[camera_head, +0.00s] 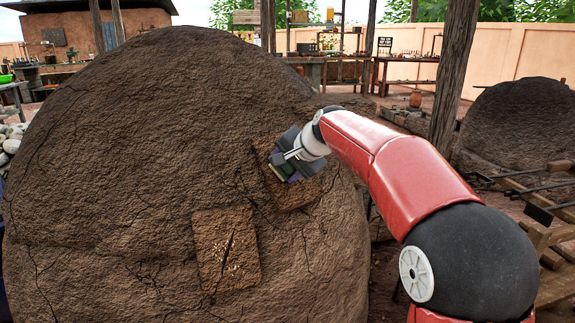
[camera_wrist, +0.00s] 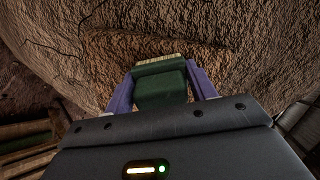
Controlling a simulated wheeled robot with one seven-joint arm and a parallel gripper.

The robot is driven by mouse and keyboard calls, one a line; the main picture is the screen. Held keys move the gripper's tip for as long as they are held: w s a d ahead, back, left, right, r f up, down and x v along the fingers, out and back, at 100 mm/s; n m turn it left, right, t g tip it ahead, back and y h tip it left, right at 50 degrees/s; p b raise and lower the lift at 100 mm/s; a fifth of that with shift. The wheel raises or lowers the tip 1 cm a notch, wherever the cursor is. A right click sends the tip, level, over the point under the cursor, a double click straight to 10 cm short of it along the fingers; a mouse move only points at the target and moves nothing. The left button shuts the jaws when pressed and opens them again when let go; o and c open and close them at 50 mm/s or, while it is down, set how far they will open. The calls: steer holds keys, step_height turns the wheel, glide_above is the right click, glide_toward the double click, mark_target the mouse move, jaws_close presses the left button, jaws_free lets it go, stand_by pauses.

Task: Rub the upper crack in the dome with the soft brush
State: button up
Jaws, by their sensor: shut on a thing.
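The big mud dome (camera_head: 130,140) fills the left of the head view. Its upper patch (camera_head: 307,191) is a lighter brown square, mostly covered by my gripper (camera_head: 284,172), so its crack is hidden there. In the wrist view my gripper (camera_wrist: 160,88) is shut with its purple fingers on either side of the soft brush (camera_wrist: 160,86), a green block with pale bristles. The bristles point at the dome just below a dark crack line (camera_wrist: 175,46); whether they touch is unclear. A lower patch (camera_head: 242,272) has a dark slanted crack with pale crumbs around it.
A second dark mound (camera_head: 518,120) and a rack with metal rods (camera_head: 540,235) lie at the right. Workbenches (camera_head: 405,62) stand far behind the dome.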

steer(key=shift+w+d+p, duration=0.5)
steer(key=shift+w+d, duration=0.4)
steer(key=shift+d, duration=0.2)
steer(key=shift+w+d+p, duration=0.45)
steer(key=shift+w+d, duration=0.45)
steer(key=shift+d, duration=0.2)
steer(key=shift+w+d, duration=0.6)
steer(key=shift+d, duration=0.1)
steer(key=shift+w+a+r, duration=0.4)
steer(key=shift+w+r, duration=0.05)
steer(key=shift+r, duration=0.05)
steer(key=shift+a+r, duration=0.1)
steer(key=shift+s+a+b, duration=0.35)
steer(key=shift+s+a, duration=0.9)
steer(key=shift+a, duration=0.2)
steer(key=shift+s+a+b, duration=0.35)
steer(key=shift+s+a, duration=0.85)
steer(key=shift+a, duration=0.2)
steer(key=shift+w+a+r+p, duration=0.4)
steer(key=shift+w+r+p, duration=0.15)
steer(key=shift+r+p, duration=0.2)
steer(key=shift+w+d, duration=1.2)
steer(key=shift+d, duration=0.3)
steer(key=shift+w+d, duration=1.2)
steer(key=shift+d, duration=0.25)
